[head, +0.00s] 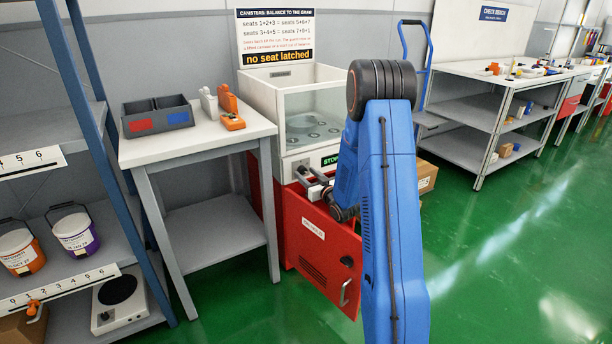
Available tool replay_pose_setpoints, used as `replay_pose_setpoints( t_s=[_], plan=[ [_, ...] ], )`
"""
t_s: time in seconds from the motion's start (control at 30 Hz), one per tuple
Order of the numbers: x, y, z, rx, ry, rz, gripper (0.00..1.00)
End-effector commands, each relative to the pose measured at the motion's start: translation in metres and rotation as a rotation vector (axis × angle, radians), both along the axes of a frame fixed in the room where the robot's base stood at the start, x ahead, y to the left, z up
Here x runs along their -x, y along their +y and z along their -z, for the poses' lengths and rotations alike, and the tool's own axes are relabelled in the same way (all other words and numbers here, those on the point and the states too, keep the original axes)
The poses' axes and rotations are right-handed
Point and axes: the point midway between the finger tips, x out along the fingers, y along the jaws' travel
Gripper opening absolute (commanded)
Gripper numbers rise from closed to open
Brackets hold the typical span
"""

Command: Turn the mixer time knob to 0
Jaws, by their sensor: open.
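The mixer (258,98) is a white cabinet with a clear window and a red lower part, standing right of the small table. A green-lit display (330,160) on its front panel begins with "STO"; my arm covers the rest. I cannot make out the time knob; my gripper and arm cover much of the panel. My gripper (308,178) is open in front of the panel, below and left of the display. I cannot tell whether it touches anything.
A red door (318,248) with a handle stands below my gripper. The small table (190,146) at left bears a grey divided bin (158,117) and an orange device (231,108). A blue-posted shelf (100,130) stands far left. Green floor (500,250) is clear at right.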

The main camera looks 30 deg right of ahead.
Motion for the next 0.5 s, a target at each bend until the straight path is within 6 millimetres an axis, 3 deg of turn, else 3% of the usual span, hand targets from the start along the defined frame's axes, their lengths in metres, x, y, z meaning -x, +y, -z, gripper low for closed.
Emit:
replay_pose_setpoints(
  t_s=[0.37,0.5],
  plan=[
    [-0.0065,0.0005,0.0000,0.000,0.000,0.000,0.47],
    [-0.0064,0.0005,0.0000,0.000,0.000,0.000,0.16]
  ],
)
